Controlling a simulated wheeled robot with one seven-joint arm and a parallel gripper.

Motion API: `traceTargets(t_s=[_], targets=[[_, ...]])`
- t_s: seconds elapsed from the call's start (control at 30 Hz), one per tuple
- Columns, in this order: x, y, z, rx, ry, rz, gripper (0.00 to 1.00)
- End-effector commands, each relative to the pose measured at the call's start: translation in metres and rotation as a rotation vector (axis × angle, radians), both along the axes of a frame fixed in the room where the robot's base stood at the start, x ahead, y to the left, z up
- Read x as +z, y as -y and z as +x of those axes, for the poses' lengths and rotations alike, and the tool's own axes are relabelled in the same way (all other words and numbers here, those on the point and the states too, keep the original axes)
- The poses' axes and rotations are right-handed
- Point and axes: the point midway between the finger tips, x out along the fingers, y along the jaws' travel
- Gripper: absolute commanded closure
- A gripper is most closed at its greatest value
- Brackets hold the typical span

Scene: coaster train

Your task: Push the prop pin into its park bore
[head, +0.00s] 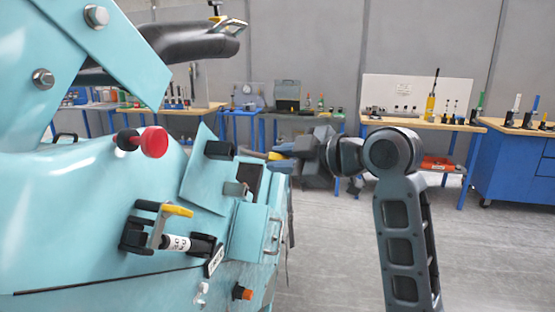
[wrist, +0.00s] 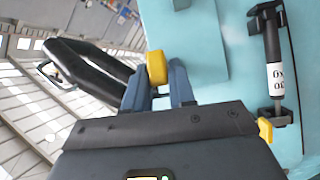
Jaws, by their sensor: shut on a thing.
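My gripper (wrist: 157,82) is shut, its two blue-grey fingers on either side of a yellow block, which I take to be the head of the prop pin (wrist: 156,67). In the head view my gripper (head: 268,157) is beside the right end of the teal car body (head: 70,215), near a black block (head: 219,150). The pin's shank is hidden in both views. I cannot make out the park bore, nor tell whether the pin touches the car. The car's teal surface also shows behind the fingers in the wrist view (wrist: 225,95).
A red knob (head: 153,142) and an orange-tipped black knob (head: 243,293) stick out. Workbenches (head: 425,122) stand behind; the right floor is clear.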

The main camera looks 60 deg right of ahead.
Motion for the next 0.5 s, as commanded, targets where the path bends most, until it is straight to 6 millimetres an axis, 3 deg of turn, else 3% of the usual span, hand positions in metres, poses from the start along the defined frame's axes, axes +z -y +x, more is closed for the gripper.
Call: traceTargets(t_s=[0.5], targets=[[0.0003, 0.0019, -0.0057, 0.000, 0.001, -0.001, 1.00]])
